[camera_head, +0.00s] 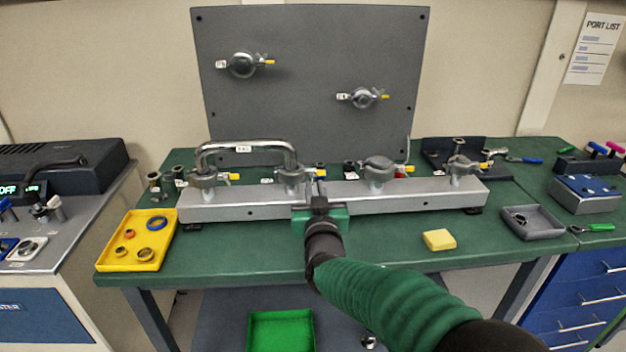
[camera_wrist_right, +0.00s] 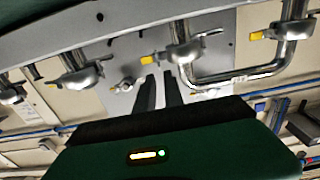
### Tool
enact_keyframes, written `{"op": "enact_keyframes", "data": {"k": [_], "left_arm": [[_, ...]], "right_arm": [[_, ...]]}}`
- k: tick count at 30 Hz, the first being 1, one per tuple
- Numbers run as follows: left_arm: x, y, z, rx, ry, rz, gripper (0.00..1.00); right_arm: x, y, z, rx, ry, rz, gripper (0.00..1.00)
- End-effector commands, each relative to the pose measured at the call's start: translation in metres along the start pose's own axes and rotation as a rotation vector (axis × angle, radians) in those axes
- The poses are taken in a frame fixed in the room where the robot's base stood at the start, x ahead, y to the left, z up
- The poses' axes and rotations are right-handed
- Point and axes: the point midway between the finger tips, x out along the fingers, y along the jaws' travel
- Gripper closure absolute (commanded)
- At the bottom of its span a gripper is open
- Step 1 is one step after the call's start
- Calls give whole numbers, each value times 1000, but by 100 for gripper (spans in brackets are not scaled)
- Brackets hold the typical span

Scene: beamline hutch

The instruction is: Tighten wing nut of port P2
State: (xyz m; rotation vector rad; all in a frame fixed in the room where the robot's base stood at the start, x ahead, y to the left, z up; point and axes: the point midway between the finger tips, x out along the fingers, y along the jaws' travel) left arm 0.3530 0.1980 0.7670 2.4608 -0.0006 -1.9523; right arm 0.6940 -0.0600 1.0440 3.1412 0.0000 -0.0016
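The grey manifold bar (camera_head: 400,196) carries several clamped ports in a row, with labels too small to read, so I cannot tell which is P2. The second clamp from the left (camera_head: 291,176) has a yellow-tipped wing nut (camera_head: 320,172) on its right side. In the wrist view, seen upside down, this clamp (camera_wrist_right: 184,50) and its yellow wing nut (camera_wrist_right: 148,60) lie just beyond my fingertips. My right gripper (camera_head: 319,190) is in front of the bar, just below that wing nut. Its two dark fingers (camera_wrist_right: 158,78) are apart and nothing shows between them. My left gripper is out of view.
A bent metal pipe (camera_head: 245,146) joins the two leftmost ports. Two more clamps (camera_head: 242,65) (camera_head: 362,97) sit on the upright panel (camera_head: 310,40). A yellow tray (camera_head: 112,262), yellow block (camera_head: 438,240) and grey tray (camera_head: 541,232) stand on the green bench.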

Motion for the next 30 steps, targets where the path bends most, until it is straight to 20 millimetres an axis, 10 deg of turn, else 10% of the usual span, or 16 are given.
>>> {"op": "enact_keyframes", "data": {"k": [9,30], "left_arm": [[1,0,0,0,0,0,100],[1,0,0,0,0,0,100]], "right_arm": [[53,0,0,-1,1,1,87],[56,0,2,-1,-3,-1,100]]}}
